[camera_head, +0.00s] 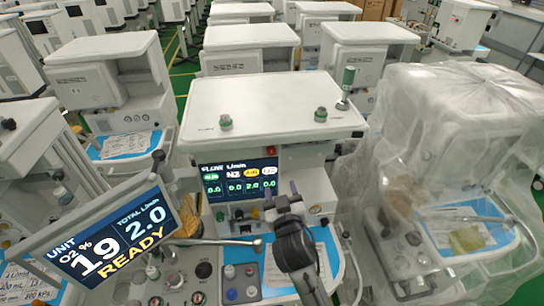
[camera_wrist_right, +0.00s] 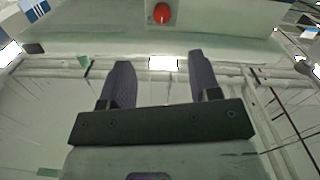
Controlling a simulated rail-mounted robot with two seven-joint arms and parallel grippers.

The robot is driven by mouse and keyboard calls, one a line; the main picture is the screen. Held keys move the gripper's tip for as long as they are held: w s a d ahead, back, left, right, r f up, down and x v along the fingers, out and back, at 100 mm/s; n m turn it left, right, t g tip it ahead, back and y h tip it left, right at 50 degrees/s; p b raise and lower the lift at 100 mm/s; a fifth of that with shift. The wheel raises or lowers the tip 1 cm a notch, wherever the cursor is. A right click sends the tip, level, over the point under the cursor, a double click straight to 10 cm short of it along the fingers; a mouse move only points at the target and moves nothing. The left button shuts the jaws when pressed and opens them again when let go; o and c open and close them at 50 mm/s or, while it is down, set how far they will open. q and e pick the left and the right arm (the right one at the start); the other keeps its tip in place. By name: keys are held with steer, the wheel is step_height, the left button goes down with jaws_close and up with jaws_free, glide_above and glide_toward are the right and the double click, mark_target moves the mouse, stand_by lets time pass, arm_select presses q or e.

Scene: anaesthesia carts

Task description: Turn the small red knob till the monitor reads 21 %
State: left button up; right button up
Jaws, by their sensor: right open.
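The tilted monitor (camera_head: 105,238) at the lower left reads O2 19 %, TOTAL 2.0 L/min and READY. A small red knob-like part (camera_head: 271,150) shows on the cart front, just above the flow display (camera_head: 240,178). A rounded red part (camera_wrist_right: 162,13) shows at the top of the right wrist view, beyond the fingers; I cannot tell if it is the same one. My right gripper (camera_head: 281,192) is open and empty, in front of the display's lower edge. Its two dark fingers also show apart in the right wrist view (camera_wrist_right: 160,65). My left gripper is out of view.
A row of small knobs (camera_head: 238,214) lies under the flow display, partly hidden by my right arm. A metal rod (camera_head: 215,242) crosses in front of the cart. A plastic-covered cart (camera_head: 440,130) stands close on the right. Blue-edged worktop (camera_head: 325,250) lies below.

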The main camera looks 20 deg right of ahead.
steer(key=p, duration=0.2)
glide_toward(272, 153)
steer(key=x, duration=0.6)
steer(key=shift+w+d+f, duration=0.1)
steer(key=shift+w, duration=0.25)
steer(key=shift+x, duration=1)
steer(key=shift+w, duration=0.1)
